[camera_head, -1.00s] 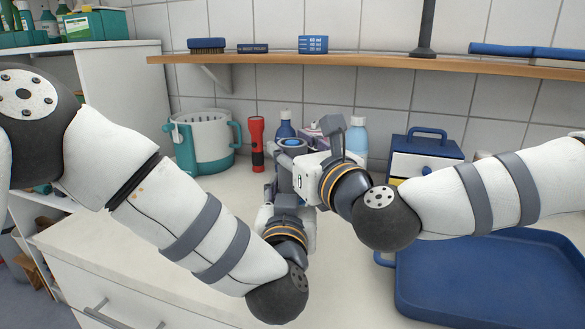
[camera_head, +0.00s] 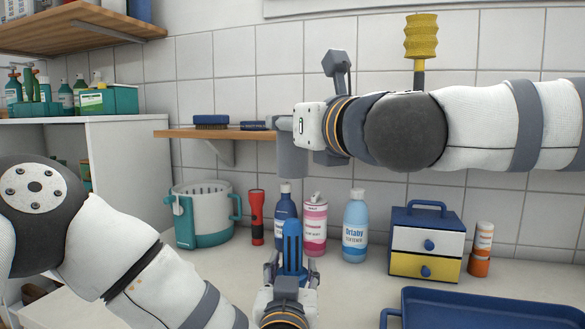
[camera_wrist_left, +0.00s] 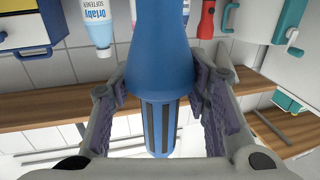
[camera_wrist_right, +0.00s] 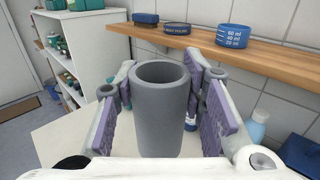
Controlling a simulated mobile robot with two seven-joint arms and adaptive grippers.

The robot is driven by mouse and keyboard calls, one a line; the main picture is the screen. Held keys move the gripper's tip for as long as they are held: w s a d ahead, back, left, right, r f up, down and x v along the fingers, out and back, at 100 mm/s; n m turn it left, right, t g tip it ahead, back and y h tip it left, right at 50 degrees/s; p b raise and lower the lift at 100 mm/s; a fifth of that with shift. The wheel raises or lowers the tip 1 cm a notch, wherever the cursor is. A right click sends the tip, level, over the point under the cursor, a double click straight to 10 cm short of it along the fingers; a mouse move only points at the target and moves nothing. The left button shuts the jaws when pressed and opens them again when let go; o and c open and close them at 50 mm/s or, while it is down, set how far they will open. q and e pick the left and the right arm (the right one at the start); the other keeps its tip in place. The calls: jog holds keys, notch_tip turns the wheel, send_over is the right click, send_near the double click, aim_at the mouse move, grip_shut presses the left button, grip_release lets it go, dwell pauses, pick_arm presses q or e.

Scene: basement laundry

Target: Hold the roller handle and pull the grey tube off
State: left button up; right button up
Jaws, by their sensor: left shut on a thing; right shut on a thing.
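The blue roller handle (camera_head: 292,245) stands upright above the counter, held in my left gripper (camera_head: 291,270), which is shut on it. In the left wrist view the blue handle (camera_wrist_left: 160,60) shows between the fingers, with dark slots along its narrower part. The grey tube (camera_head: 291,160) is above the handle, with a visible gap between them. My right gripper (camera_head: 286,128) is shut on the tube. In the right wrist view the grey tube (camera_wrist_right: 160,120) is between the fingers, and its open round rim faces the camera.
On the counter behind stand a teal-and-white basket (camera_head: 205,215), a red torch (camera_head: 257,218), a dark blue bottle (camera_head: 284,210), a pink bottle (camera_head: 314,228), a light blue softener bottle (camera_head: 355,228) and a small drawer box (camera_head: 426,242). A blue tray (camera_head: 480,310) lies front right. A wooden shelf (camera_head: 180,133) runs behind.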

dwell(0.3)
pick_arm(q)
jog(key=o, duration=1.2)
